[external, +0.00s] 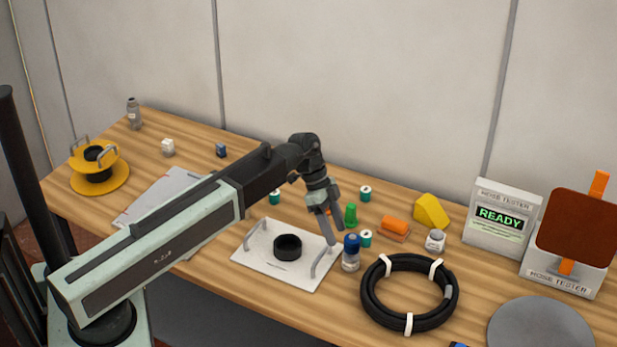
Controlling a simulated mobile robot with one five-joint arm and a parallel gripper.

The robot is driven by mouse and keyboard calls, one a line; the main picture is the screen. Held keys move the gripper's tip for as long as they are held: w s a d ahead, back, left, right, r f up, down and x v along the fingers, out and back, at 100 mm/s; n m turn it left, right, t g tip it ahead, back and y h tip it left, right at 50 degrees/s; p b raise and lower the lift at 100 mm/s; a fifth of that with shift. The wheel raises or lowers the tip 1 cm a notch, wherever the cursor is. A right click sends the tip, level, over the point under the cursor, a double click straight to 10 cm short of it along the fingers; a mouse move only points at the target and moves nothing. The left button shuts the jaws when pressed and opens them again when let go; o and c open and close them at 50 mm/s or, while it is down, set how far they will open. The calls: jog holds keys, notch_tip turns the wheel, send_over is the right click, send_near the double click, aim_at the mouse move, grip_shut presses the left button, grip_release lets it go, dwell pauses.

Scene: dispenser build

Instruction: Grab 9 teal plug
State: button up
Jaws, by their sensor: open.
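Three small teal cylinders with white tops, which look like the teal plugs, stand on the wooden table. One teal plug (366,194) is at the back, right of my gripper. A second plug (367,238) is beside the blue-capped bottle. My gripper (326,228) is open and points down, above the table near the right handle of the white plate. No plug shows between its fingers. I cannot tell its exact height.
A white plate (260,261) with two handles bears a black ring (288,247). Near my gripper are a green piece (351,215), a blue-capped bottle (351,254) and an orange piece (394,225). A black hose coil (373,303), white jar (435,241) and yellow wedge (431,210) lie right.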

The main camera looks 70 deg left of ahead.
aim_at(365, 234)
jog(key=w+a+f+t+h+b, duration=0.1)
jog(key=a+f+t+b, duration=0.1)
jog(key=b, duration=0.1)
jog(key=w+a+f+t+b, duration=0.1)
jog(key=a+f+t+b, duration=0.1)
jog(key=b, duration=0.2)
jog(key=w+a+f+m+t+h+b, duration=0.1)
jog(key=a+f+t+b, duration=0.1)
jog(key=b, duration=0.2)
jog(key=shift+w+a+f+h, duration=0.15)
jog(key=shift+w+f+h, duration=0.15)
jog(key=shift+w+a+r+t+b, duration=0.1)
jog(key=shift+w+a+t+b, duration=0.15)
jog(key=shift+t+b, duration=0.55)
jog(key=shift+w+a+r+t+h+b, duration=0.1)
jog(key=shift+w+r+t+h+b, duration=0.1)
jog(key=shift+r+b, duration=0.15)
jog(key=shift+w+a+r+t+h+b, duration=0.1)
jog(key=shift+r+t+b, duration=0.15)
jog(key=shift+r, duration=0.1)
jog(key=shift+s+d+b+x, duration=0.15)
jog(key=shift+b+x, duration=0.6)
jog(key=shift+x, duration=1.25)
jog(key=shift+s+d+b+x, duration=0.15)
jog(key=shift+b+x, duration=0.55)
jog(key=shift+x, duration=1.3)
grip_shut()
